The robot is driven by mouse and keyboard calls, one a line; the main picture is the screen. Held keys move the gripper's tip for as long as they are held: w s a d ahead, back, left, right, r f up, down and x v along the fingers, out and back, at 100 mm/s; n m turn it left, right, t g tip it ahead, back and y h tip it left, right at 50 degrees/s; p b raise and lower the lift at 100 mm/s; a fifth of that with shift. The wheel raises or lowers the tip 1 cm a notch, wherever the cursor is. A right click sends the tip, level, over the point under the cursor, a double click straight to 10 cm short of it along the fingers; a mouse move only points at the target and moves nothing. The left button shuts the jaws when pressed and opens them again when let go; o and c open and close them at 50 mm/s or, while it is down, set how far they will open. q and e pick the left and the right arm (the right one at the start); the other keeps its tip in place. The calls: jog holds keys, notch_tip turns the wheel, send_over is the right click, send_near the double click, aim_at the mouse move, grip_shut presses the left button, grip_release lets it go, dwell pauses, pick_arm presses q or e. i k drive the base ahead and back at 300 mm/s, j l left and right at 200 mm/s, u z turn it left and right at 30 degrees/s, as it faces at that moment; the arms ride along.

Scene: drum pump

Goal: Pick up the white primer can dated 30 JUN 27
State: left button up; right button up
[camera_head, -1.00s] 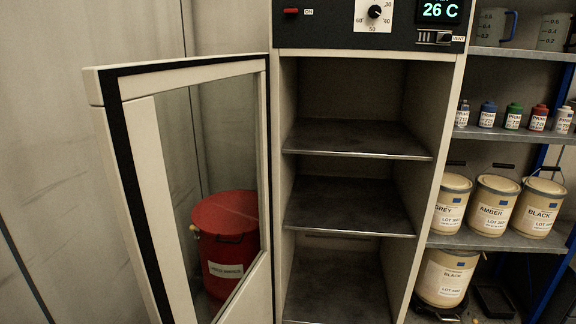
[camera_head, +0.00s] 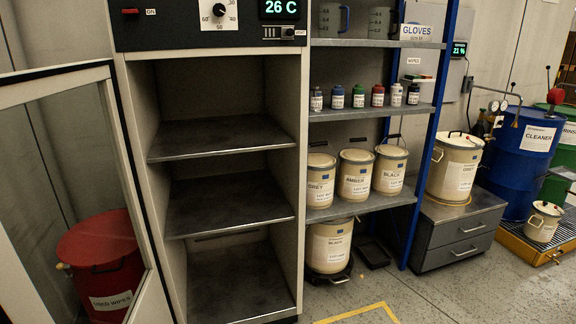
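A row of small labelled cans stands on the upper middle shelf of the rack in the head view. A can with a white label and pale cap (camera_head: 397,94) stands right of the red-capped can (camera_head: 378,95). A grey-capped can (camera_head: 316,99) stands at the left end of the row, and a dark-capped can (camera_head: 413,94) at the right end. The dates on the labels are too small to read. Neither of my grippers is in view.
An empty cabinet (camera_head: 224,140) with its glass door (camera_head: 136,200) open stands left of the rack. Large paint pails (camera_head: 356,175) fill the lower shelf. The floor in front (camera_head: 440,290) looks clear.

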aim_at(395, 94)
jog(key=i+l+u, duration=0.1)
jog(key=i+l, duration=0.2)
jog(key=l, duration=0.2)
jog(key=i+l, duration=0.3)
jog(key=l, duration=0.25)
jog(key=i+l+u, duration=0.15)
jog(key=i+l, duration=0.15)
jog(key=l, duration=0.25)
jog(key=i+l, duration=0.25)
jog(key=l, duration=0.3)
jog(key=i+l+u, duration=0.15)
jog(key=l, duration=0.4)
jog(key=i+l+u, duration=0.1)
jog(key=i+l, duration=0.25)
jog(key=l, duration=0.25)
jog(key=i+l, duration=0.2)
jog(key=l, duration=0.45)
jog(key=i+l+u, duration=0.15)
jog(key=l, duration=0.45)
